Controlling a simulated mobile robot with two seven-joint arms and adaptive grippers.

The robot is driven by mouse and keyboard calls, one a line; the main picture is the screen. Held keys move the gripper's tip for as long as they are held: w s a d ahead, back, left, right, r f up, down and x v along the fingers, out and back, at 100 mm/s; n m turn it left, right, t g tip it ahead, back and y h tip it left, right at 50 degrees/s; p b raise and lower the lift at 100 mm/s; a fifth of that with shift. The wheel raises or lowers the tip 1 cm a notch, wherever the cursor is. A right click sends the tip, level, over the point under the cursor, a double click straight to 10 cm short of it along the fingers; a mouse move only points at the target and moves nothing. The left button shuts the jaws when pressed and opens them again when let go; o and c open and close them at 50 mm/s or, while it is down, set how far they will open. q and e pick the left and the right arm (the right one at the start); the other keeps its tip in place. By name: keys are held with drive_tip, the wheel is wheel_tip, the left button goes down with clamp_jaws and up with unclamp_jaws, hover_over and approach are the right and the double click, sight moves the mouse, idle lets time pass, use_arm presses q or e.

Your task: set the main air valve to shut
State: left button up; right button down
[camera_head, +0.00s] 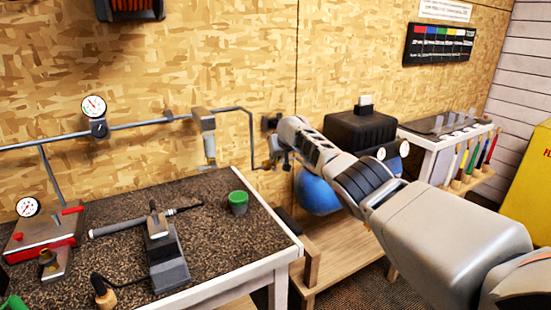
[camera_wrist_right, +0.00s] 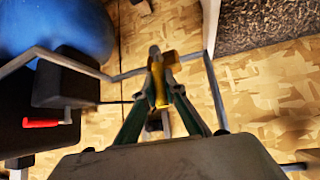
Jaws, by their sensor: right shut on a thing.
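My right gripper (camera_head: 280,162) is at the wall end of the grey air pipe, beside the blue tank, in the head view. It hides most of what it holds there. In the right wrist view, the fingers of the gripper (camera_wrist_right: 160,88) close around a yellow valve handle (camera_wrist_right: 161,84). The handle sits on the valve fitting (camera_wrist_right: 155,52), where the grey pipes meet against the wood-chip wall. The handle is seen nearly end on, so I cannot tell its exact turn. My left gripper is not in view.
The blue tank (camera_head: 318,193) is close to my right arm. A red lever (camera_wrist_right: 42,123) on a black box shows at left in the wrist view.

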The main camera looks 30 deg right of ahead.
drive_tip(key=c, duration=2.1)
unclamp_jaws()
drive_tip(key=shift+a, duration=0.1)
drive_tip(key=shift+v, duration=6)
